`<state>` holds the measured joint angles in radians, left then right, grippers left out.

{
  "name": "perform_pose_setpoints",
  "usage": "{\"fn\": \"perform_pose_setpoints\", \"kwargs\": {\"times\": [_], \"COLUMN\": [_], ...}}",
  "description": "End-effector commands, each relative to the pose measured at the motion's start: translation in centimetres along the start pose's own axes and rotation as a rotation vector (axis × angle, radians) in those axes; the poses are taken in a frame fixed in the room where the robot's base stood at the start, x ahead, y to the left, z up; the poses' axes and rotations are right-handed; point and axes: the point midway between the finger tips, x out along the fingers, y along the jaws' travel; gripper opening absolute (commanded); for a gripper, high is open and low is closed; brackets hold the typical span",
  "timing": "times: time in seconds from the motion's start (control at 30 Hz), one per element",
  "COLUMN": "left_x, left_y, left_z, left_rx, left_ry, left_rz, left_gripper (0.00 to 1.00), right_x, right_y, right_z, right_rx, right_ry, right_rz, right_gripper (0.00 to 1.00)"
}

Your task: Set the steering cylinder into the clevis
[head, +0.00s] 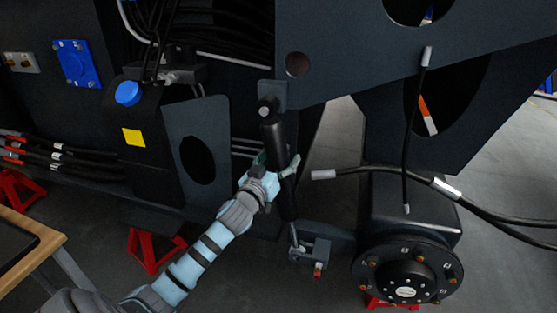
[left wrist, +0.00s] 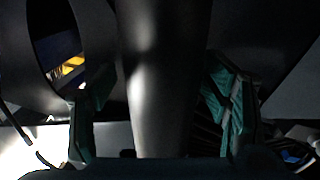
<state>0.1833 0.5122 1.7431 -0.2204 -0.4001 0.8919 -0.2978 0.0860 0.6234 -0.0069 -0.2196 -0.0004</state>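The steering cylinder (head: 273,137) is a dark cylinder with a thinner lower rod, tilted so its lower end lies further right. Its upper end is at a bracket with a light pin (head: 264,111). The lower rod end (head: 296,243) is at the small dark clevis (head: 312,251); I cannot tell whether it sits between the clevis ears. My left gripper (head: 282,178) is around the middle of the cylinder. In the left wrist view the cylinder (left wrist: 165,80) runs between the teal fingers (left wrist: 160,90), whose tips appear close against its sides. My right gripper is out of view.
A wheel hub (head: 405,280) stands right of the clevis. Black hoses (head: 385,172) cross right of the cylinder, one hose end (head: 323,175) close to my left gripper. The dark chassis plate (head: 340,50) is above. Red stands (head: 150,248) and a wooden-edged table (head: 32,245) are at left.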

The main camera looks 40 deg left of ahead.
Motion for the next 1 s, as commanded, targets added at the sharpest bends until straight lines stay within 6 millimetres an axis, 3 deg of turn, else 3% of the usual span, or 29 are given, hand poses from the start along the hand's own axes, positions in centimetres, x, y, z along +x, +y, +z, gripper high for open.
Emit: {"fn": "perform_pose_setpoints", "kwargs": {"times": [0.17,0.27,0.6,0.7,1.0], "left_x": [-0.2,-1.3,-10.1,-11.5,-12.0], "left_y": [0.0,-0.1,0.0,0.0,0.0], "left_z": [0.0,0.1,0.1,0.1,0.0], "left_rx": [0.002,0.006,0.006,0.004,0.000], "left_ry": [0.000,-0.002,-0.005,-0.003,0.000], "left_rz": [0.000,0.000,0.002,0.002,0.001], "left_gripper": [0.69,0.69,0.69,0.69,0.69], "right_x": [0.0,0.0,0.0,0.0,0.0], "right_y": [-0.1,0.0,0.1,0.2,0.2], "right_z": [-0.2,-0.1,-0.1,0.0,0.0], "right_rx": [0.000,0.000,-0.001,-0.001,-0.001], "right_ry": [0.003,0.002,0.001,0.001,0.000], "right_rz": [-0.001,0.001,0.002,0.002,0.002], "right_gripper": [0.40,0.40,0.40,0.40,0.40]}}
